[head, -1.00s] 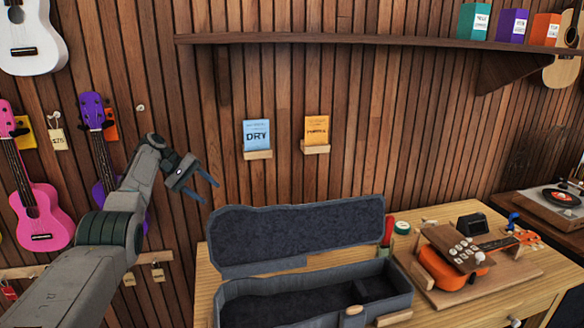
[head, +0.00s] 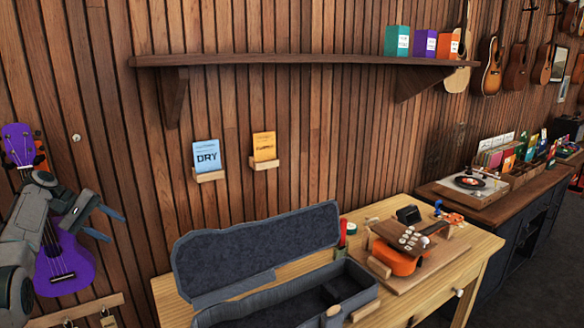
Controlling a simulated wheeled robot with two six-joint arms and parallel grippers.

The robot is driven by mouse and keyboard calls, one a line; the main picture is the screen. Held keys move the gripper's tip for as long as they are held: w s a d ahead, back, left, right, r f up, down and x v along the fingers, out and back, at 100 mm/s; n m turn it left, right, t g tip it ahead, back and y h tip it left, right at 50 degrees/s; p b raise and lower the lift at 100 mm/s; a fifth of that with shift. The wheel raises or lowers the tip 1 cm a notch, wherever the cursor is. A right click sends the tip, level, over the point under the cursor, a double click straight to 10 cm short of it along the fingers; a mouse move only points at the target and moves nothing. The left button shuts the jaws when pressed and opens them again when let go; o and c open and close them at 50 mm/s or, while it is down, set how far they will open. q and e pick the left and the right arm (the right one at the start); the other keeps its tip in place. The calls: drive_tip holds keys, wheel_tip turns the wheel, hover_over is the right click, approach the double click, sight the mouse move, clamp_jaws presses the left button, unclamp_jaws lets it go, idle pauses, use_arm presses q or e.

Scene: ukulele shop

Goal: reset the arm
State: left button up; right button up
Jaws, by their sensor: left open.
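My left arm comes in from the left edge, and my left gripper (head: 103,223) is raised in front of the wood-slat wall. Its two blue-grey fingers are apart with nothing between them. The gripper is left of the open case, touching nothing that I can make out. My left arm hides part of the purple ukulele (head: 70,262) on the wall behind it. My right gripper does not show.
An open grey case (head: 252,248) stands on the wooden bench (head: 462,262). An orange ukulele (head: 393,262) lies on a board to its right. A shelf (head: 290,60) and two packets, blue (head: 206,156) and orange (head: 265,147), are on the wall. A record player (head: 470,182) sits at right.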

use_arm(q)
drive_tip(key=s+d+f+g+y, duration=0.1)
drive_tip(key=s+f+y, duration=0.1)
drive_tip(key=f, duration=1.4)
drive_tip(key=s+d+f+y, duration=0.2)
drive_tip(key=s+f, duration=0.1)
drive_tip(key=f, duration=1.4)
drive_tip(key=s+d+f+y, duration=0.1)
drive_tip(key=s+f, duration=0.3)
drive_tip(key=f, duration=0.3)
drive_tip(key=s+f+g+y, duration=0.1)
drive_tip(key=s+f, duration=0.3)
drive_tip(key=f, duration=0.3)
drive_tip(key=s+d+f+y, duration=0.1)
drive_tip(key=s+f, duration=0.4)
drive_tip(key=f, duration=0.3)
drive_tip(key=s+d+f+m+y, duration=0.1)
drive_tip(key=s+d+f+m, duration=0.15)
drive_tip(key=s+f, duration=0.85)
drive_tip(key=s+d+f+m+y, duration=0.1)
drive_tip(key=s+d+f+m, duration=0.15)
drive_tip(key=s+f, duration=0.85)
drive_tip(key=s+d+f+m, duration=0.1)
drive_tip(key=s+d, duration=0.3)
drive_tip(key=s, duration=1)
drive_tip(key=s+d+f+m+b, duration=0.1)
drive_tip(key=s+d, duration=0.3)
drive_tip(key=s, duration=1.1)
drive_tip(key=shift+d+m, duration=0.15)
drive_tip(key=shift+m, duration=0.25)
